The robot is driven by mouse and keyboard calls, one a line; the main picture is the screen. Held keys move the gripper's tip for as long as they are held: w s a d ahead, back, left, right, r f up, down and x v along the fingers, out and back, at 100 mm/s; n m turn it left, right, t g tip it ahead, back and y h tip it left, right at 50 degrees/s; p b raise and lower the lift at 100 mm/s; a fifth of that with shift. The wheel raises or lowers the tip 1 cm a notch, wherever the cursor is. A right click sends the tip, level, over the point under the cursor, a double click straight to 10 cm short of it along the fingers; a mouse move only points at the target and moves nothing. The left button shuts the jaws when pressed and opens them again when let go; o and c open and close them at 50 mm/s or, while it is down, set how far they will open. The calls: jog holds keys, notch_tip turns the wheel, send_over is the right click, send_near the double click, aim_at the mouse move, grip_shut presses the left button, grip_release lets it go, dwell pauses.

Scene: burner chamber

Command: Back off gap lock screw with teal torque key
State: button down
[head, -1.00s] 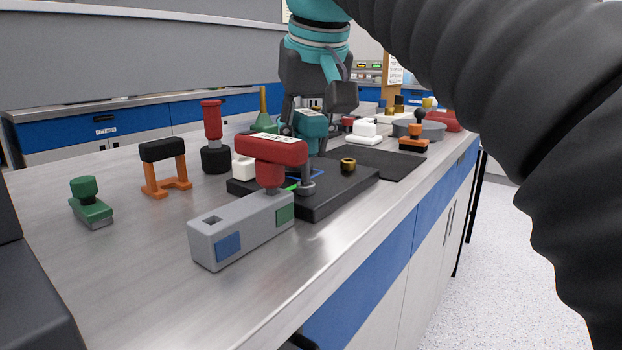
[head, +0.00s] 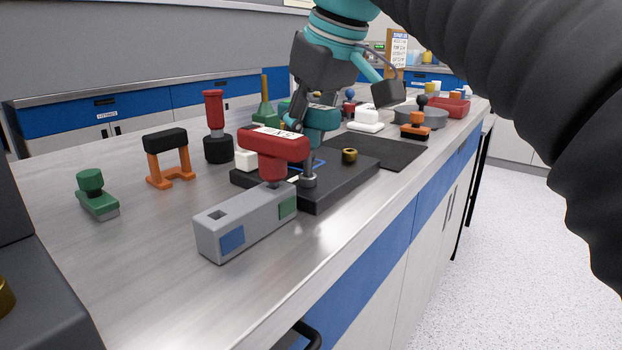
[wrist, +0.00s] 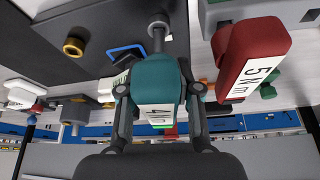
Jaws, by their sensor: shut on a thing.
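The teal torque key (head: 322,119) is upright over the black block (head: 345,188), and its shaft runs down to a grey round fitting (head: 308,181) on that block. My gripper (wrist: 160,92) is shut on the teal key's head, with a finger on each side. In the wrist view the teal key (wrist: 158,78) has a white label, and its shaft ends at the grey fitting (wrist: 160,24). The screw itself cannot be made out under the shaft's tip.
A red key (head: 272,145), labelled 5 N m in the wrist view, stands in a grey holder (head: 220,240) close beside. A brass knob (head: 349,156) and a blue bracket (wrist: 126,52) sit on the block. An orange stand (head: 170,160) and red-handled tool (head: 214,125) are left.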

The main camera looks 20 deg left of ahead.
jog(key=n+g+p, duration=0.1)
jog(key=n+p, duration=0.1)
jog(key=n, duration=0.1)
jog(key=shift+n+y, duration=0.3)
jog(key=shift+n, duration=0.1)
jog(key=shift+s+f+n+g+p, duration=0.1)
jog(key=shift+n+g+p, duration=0.3)
jog(key=shift+n, duration=0.6)
jog(key=shift+n+g, duration=0.6)
jog(key=shift+n, duration=0.4)
jog(key=shift+m, duration=0.3)
jog(key=shift+r, duration=0.7)
jog(key=shift+r, duration=1)
